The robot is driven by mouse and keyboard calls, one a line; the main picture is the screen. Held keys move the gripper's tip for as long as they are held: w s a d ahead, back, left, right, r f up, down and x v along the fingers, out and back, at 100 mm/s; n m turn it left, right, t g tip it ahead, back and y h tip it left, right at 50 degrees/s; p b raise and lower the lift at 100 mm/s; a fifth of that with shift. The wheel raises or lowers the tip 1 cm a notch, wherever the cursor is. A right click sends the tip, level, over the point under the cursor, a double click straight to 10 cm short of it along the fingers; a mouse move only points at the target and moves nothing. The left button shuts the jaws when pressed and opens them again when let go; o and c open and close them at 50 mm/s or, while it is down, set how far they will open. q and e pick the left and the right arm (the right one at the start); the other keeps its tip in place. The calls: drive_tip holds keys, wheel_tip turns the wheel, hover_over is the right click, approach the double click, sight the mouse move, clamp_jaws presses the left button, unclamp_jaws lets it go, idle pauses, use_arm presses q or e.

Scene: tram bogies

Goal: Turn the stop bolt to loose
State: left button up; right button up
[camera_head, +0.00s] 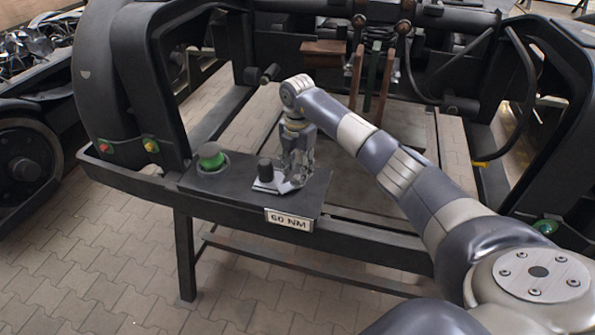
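A short black upright cylinder (265,171), which may be the stop bolt, stands on a light grey plate (264,186) on the dark bench panel. My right gripper (290,182) points down just to the right of the black cylinder, its fingertips low over the panel. Its fingers overlap one another from this angle, so I cannot tell if they are open or shut, or if anything is between them. Whether it touches the cylinder is also unclear. My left gripper is out of view.
A green round button (210,156) sits on the same panel, to the left. A "60 NM" label (288,219) is on the front edge. Small red (106,148) and yellow (150,145) buttons are farther left. Upright levers (371,75) and dark frame parts stand behind.

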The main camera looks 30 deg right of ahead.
sight(291, 183)
drive_tip(key=shift+f, duration=1.3)
clamp_jaws()
